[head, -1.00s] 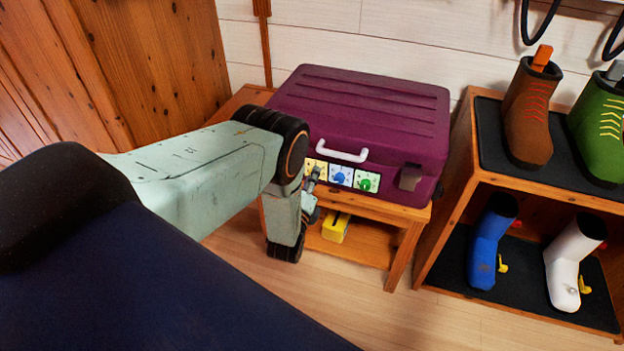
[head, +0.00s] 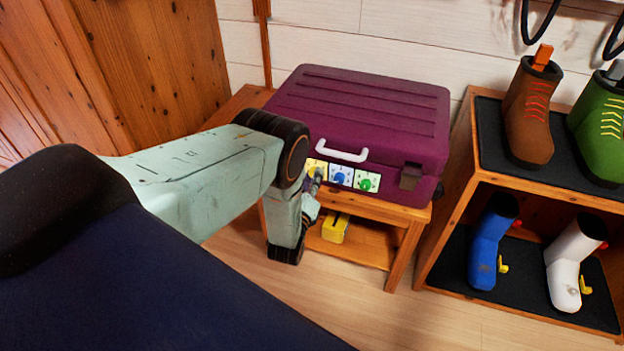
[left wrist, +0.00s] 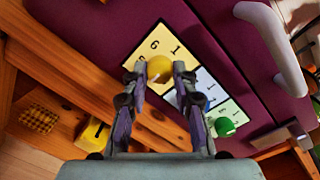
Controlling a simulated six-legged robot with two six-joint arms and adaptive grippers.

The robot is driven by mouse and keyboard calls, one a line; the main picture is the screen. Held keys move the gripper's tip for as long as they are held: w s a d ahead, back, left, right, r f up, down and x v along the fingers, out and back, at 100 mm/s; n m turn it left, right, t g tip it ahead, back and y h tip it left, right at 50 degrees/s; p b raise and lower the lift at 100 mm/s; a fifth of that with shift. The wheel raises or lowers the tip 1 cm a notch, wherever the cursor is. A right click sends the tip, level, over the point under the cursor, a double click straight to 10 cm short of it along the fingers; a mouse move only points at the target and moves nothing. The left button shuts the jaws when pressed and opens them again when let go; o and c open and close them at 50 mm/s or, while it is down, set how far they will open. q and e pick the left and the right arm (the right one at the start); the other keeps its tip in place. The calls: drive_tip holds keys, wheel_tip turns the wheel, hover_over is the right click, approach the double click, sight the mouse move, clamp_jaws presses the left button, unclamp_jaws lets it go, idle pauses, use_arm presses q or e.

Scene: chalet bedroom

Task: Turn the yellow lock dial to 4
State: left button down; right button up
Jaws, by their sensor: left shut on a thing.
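The purple suitcase (head: 360,115) lies on a low wooden bench, with a row of three dials below its white handle. The yellow lock dial (left wrist: 160,69) sits on a pale yellow plate (left wrist: 152,42) with numbers around it; 1 and 6 show in the left wrist view. My left gripper (left wrist: 160,72) is shut on the yellow dial, one finger on each side. In the head view the left gripper (head: 318,176) is at the yellow plate, partly hidden by my arm. The blue dial (head: 340,177) and green dial (head: 366,184) are to its right. My right gripper is not in view.
The wooden bench (head: 405,218) has a lower shelf holding a yellow box (head: 335,227). A shoe rack (head: 462,190) with several boots stands on the right. A wooden wall is on the left. Bare floor shows in front of the bench.

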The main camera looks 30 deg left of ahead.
use_arm(q)
drive_tip(key=c, duration=1.1)
unclamp_jaws()
drive_tip(key=shift+o, duration=0.2)
drive_tip(key=shift+s, duration=0.15)
drive_tip(key=v, duration=1.1)
drive_tip(key=shift+s, duration=0.35)
drive_tip(key=shift+d, duration=0.15)
